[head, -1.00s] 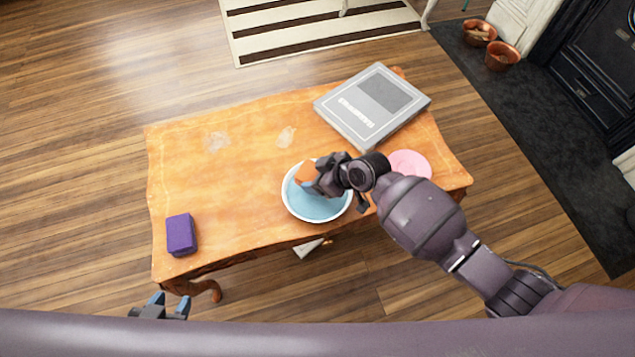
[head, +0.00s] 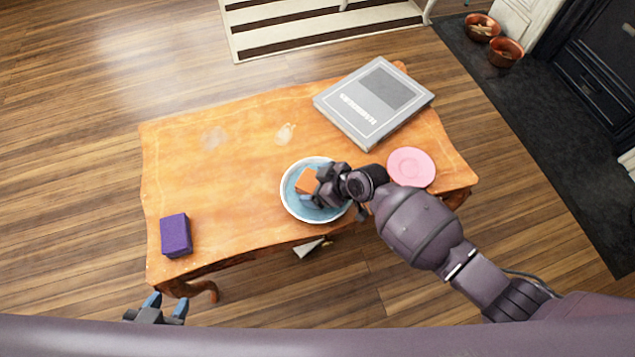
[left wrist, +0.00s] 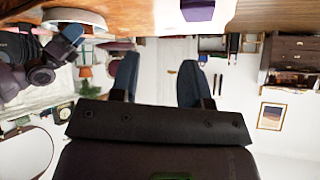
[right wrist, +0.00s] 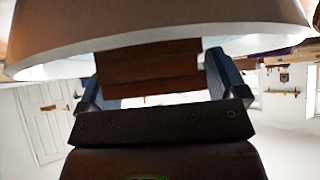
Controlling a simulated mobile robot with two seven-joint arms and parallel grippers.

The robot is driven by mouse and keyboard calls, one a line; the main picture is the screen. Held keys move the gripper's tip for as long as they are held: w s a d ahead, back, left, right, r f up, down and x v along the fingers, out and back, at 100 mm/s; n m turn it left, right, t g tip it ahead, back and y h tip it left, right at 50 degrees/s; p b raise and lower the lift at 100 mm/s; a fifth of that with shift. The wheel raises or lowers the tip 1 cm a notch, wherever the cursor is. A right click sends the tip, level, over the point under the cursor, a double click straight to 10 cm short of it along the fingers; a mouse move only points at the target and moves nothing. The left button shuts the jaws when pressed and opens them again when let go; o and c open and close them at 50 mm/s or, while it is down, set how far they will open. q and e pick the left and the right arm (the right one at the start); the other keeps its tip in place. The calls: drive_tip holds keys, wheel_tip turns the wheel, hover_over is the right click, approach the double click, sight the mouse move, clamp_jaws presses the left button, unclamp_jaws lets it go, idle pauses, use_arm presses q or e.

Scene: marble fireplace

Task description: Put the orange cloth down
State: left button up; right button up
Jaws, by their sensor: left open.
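The orange cloth (head: 307,181) looks like a small block at the bowl (head: 284,203), which has a white rim and blue inside. My right gripper (head: 312,187) reaches over the bowl's right rim, shut on the cloth. In the right wrist view the cloth (right wrist: 150,68) spans the gap between both fingers, close to the bowl's rim (right wrist: 60,62). I cannot tell whether the cloth touches the bowl's bottom. My left gripper (head: 164,304) is open and empty, off the table's front left corner. Its spread fingers show in the left wrist view (left wrist: 158,82).
The wooden table (head: 215,185) carries a purple block (head: 176,235) at front left, a grey book (head: 373,101) at back right and a pink plate (head: 411,167) right of the bowl. The table's left and middle are mostly clear.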

use_arm(q)
drive_tip(key=shift+s, duration=0.15)
use_arm(e)
drive_tip(key=shift+r, duration=0.25)
use_arm(q)
drive_tip(key=shift+s+a+r+n+p, duration=0.35)
drive_tip(key=shift+s+r+n+p, duration=0.2)
drive_tip(key=shift+p, duration=1.3)
use_arm(e)
drive_tip(key=v, duration=1.2)
use_arm(q)
drive_tip(key=shift+w, duration=0.1)
drive_tip(key=shift+c, duration=0.3)
use_arm(e)
drive_tip(key=shift+f, duration=0.1)
